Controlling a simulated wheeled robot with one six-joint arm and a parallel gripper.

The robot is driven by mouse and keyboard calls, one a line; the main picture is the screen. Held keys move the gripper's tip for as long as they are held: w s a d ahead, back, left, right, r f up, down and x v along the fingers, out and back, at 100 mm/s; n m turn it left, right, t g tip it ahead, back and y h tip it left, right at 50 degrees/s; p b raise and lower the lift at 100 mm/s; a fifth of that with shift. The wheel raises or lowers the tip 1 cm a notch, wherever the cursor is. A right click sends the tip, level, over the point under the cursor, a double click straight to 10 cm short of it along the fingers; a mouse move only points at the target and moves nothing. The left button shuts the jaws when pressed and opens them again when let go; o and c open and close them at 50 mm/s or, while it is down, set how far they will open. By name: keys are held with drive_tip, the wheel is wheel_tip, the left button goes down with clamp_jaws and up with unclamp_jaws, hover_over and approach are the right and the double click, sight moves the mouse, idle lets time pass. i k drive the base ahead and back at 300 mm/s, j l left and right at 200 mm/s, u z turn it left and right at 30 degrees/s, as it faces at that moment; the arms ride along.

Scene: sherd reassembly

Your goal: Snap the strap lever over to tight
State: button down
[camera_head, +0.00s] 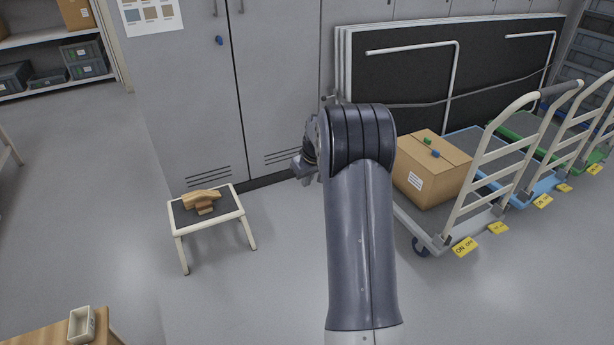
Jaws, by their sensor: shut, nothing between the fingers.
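A dark strap (480,101) runs across the front of several large dark panels (410,75) leaning against the grey lockers. A small grey fitting (328,97) sits at the panels' left edge, at about the strap's height; it may be the strap lever, but it is too small to tell how it is set. My gripper (303,172) shows only in part, left of my arm and below that fitting in the picture. It looks shut and empty. My arm hides much of it and part of the panels' lower left.
Trolleys (468,215) stand at right, the nearest carrying a cardboard box (431,168). A low stool (207,222) with wooden pieces (203,201) stands at left. A small box (82,325) sits on a wooden surface at lower left. Floor between stool and trolleys is clear.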

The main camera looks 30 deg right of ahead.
sight(324, 98)
drive_tip(key=i+l, duration=0.65)
drive_tip(key=i, duration=0.15)
drive_tip(key=i+l, duration=1.35)
drive_tip(key=i, duration=0.2)
drive_tip(key=l+z, duration=0.05)
